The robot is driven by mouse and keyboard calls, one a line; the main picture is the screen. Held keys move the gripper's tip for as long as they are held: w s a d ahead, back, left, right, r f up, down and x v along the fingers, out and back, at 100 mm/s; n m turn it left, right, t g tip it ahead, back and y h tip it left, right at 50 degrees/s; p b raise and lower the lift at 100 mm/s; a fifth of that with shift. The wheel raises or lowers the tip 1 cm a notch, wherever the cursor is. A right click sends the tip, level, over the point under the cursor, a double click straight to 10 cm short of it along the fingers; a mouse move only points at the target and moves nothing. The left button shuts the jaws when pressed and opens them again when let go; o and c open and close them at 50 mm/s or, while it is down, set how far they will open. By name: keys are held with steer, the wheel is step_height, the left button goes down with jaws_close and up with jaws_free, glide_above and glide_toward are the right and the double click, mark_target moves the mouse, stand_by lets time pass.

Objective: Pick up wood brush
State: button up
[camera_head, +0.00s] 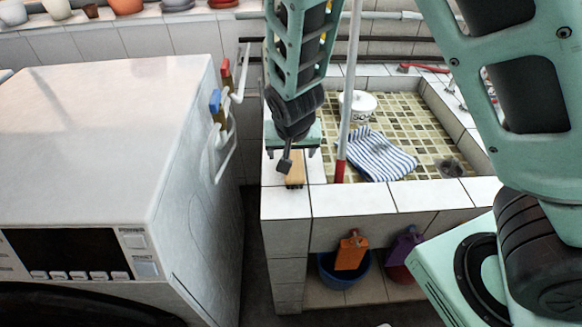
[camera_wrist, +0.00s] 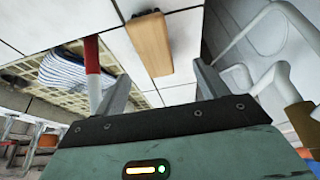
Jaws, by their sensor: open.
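The wood brush (camera_head: 295,181) lies on the white tiled ledge at the near left corner of the sink. In the wrist view its brown wooden back (camera_wrist: 150,47) shows just beyond my fingertips, between their lines, slightly tilted. My gripper (camera_head: 293,152) is above the brush in the head view, pointing down, and partly hides it. In the wrist view my gripper (camera_wrist: 162,72) has its two fingers spread wide with nothing between them.
A red and white pole (camera_head: 340,170) stands close right of the brush. A striped cloth (camera_head: 378,157) and a white bucket (camera_head: 358,108) are in the sink.

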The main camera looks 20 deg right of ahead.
mark_target(294, 164)
steer(key=x, duration=0.2)
steer(key=shift+w+d+f, duration=0.1)
steer(key=shift+f, duration=0.15)
steer(key=x, duration=0.4)
steer(key=shift+d+p, duration=0.3)
steer(key=shift+f, duration=0.55)
steer(key=shift+f, duration=0.25)
